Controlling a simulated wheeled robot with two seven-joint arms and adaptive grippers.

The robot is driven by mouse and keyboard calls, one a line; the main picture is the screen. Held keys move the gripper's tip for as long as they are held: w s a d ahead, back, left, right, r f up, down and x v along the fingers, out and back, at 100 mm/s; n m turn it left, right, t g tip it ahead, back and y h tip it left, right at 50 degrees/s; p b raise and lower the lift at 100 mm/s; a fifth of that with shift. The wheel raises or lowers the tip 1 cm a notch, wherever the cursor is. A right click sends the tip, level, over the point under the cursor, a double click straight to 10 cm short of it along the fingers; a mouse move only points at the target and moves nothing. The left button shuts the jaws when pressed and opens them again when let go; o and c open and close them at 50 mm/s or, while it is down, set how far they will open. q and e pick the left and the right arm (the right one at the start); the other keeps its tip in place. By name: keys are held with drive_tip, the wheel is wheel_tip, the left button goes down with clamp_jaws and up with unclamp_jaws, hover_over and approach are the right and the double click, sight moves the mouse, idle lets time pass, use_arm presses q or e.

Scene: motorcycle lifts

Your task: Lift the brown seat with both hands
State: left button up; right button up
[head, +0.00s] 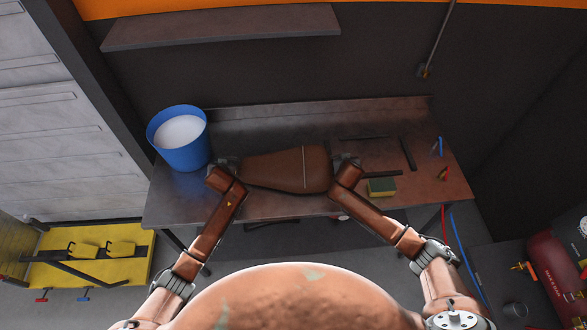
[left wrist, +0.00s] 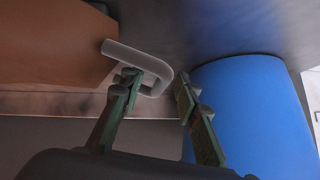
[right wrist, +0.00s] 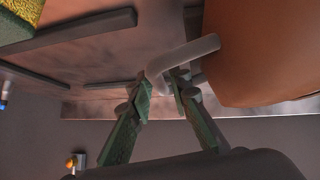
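The brown seat (head: 285,170) lies flat on the workbench, narrower at its left end, with a thin pale line across it. It fills the upper left of the left wrist view (left wrist: 50,45) and the upper right of the right wrist view (right wrist: 262,50). A grey bent handle sticks out at each end, the left handle (left wrist: 140,58) and the right handle (right wrist: 188,54). My left gripper (left wrist: 157,85) is open, its fingers either side of the left handle's bend. My right gripper (right wrist: 162,82) has its fingers close around the right handle; whether they press it is unclear.
A blue bucket (head: 180,155) with white contents stands close to my left gripper. The workbench (head: 165,205) also holds a yellow-green sponge (head: 382,187), dark bars (head: 408,154) and small tools at the right. A shelf (head: 220,27) hangs on the wall above.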

use_arm(q)
drive_tip(key=shift+c, duration=0.6)
use_arm(e)
drive_tip(key=shift+c, duration=0.6)
use_arm(q)
drive_tip(key=c, duration=0.3)
use_arm(e)
drive_tip(key=c, duration=0.3)
use_arm(q)
clamp_jaws()
use_arm(e)
clamp_jaws()
use_arm(q)
drive_tip(key=shift+r, duration=0.15)
use_arm(e)
drive_tip(key=shift+r, duration=0.2)
